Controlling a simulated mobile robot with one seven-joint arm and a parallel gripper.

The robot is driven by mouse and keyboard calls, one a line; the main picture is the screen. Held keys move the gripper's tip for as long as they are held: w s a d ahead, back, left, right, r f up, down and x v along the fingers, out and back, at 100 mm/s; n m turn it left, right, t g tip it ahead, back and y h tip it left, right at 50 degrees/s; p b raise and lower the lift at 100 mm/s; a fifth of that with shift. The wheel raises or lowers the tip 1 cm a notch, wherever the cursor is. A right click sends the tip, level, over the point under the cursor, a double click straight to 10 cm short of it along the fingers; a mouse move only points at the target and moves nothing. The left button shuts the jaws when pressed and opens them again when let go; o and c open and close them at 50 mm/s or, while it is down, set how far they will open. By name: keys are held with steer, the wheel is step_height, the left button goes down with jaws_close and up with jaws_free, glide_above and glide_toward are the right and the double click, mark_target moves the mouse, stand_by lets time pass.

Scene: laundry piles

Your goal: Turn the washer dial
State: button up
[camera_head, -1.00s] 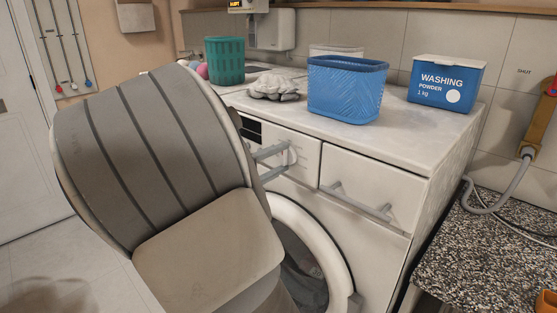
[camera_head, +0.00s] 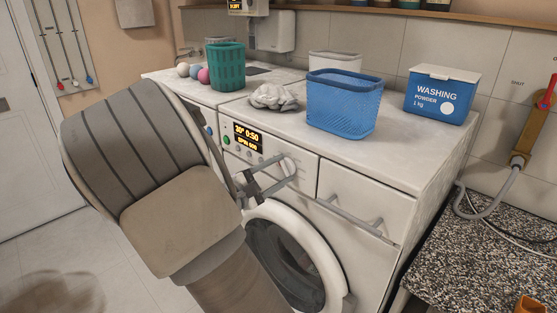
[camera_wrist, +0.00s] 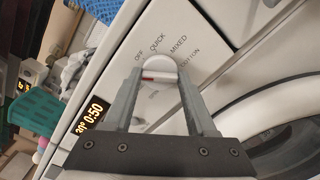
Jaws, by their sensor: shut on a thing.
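The washer (camera_head: 375,245) is white, with a round door and a lit display (camera_head: 248,137) showing 0:50. Its pale dial (camera_wrist: 160,74) has a red mark and sits among printed labels such as OFF, QUICK and MIXED. In the head view the dial (camera_head: 289,166) is partly covered by the fingers. My gripper (camera_wrist: 157,82) is shut on the dial, with one finger on each side of it. In the head view my gripper (camera_head: 280,170) reaches the panel from the left, and my arm hides part of the washer front.
A drawer handle (camera_head: 350,215) sticks out right of the dial. On top stand a blue basket (camera_head: 343,105), a washing powder box (camera_head: 441,97), a grey cloth (camera_head: 274,97) and a green basket (camera_head: 227,68). A speckled counter (camera_head: 480,240) lies at right.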

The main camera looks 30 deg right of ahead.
steer(key=n+p, duration=0.1)
steer(key=p, duration=0.1)
steer(key=n+p, duration=0.1)
steer(key=n, duration=0.1)
steer(key=n+p, duration=0.2)
steer(key=shift+r+p, duration=0.25)
steer(key=shift+p, duration=0.1)
steer(key=n+p, duration=0.3)
steer(key=shift+f+n, duration=0.2)
steer(key=shift+n, duration=0.1)
steer(key=o, duration=1.4)
steer(key=v, duration=1.7)
steer(key=shift+s+a+b, duration=0.1)
steer(key=shift+a+b, duration=0.1)
steer(key=shift+b, duration=0.1)
